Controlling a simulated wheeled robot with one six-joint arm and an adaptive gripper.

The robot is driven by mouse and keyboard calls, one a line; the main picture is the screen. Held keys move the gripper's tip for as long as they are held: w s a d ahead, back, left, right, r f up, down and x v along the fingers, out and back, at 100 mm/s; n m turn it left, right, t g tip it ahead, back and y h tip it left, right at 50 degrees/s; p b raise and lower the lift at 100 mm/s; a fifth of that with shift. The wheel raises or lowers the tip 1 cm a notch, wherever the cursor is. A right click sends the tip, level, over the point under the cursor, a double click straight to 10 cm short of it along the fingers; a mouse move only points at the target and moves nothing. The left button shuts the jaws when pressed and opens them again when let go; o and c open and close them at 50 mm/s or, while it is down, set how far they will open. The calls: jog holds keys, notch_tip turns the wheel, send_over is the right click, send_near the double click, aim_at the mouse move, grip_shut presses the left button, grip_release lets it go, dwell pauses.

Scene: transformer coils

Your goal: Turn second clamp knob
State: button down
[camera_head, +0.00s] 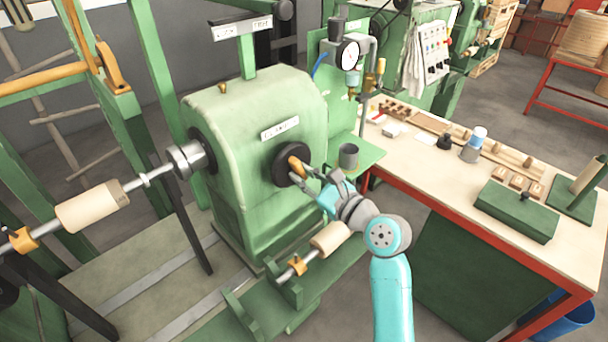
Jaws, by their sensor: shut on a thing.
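A round black disc (282,169) sits on the front of the green machine housing (240,120). An orange-brown knob (295,163) sticks out from this disc. My gripper (301,174) is at the disc, its fingers shut on the orange-brown knob and partly covering it. One orange clamp piece (22,240) is on the shaft at the far left. Another orange clamp piece (297,265) is on the lower rod, below my gripper and apart from it. I cannot tell which of these is the second clamp knob.
A grey cup (348,156) stands on a small green shelf close to the right of my gripper. A pressure gauge (348,53) is above it. A workbench (425,165) with a green box (516,210) and small parts is on the right. A wooden roll (330,238) lies below my wrist.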

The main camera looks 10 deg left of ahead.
jog(key=shift+f, duration=0.1)
jog(key=c, duration=1.1)
grip_release()
jog(key=v, duration=1.2)
jog(key=shift+f, duration=0.1)
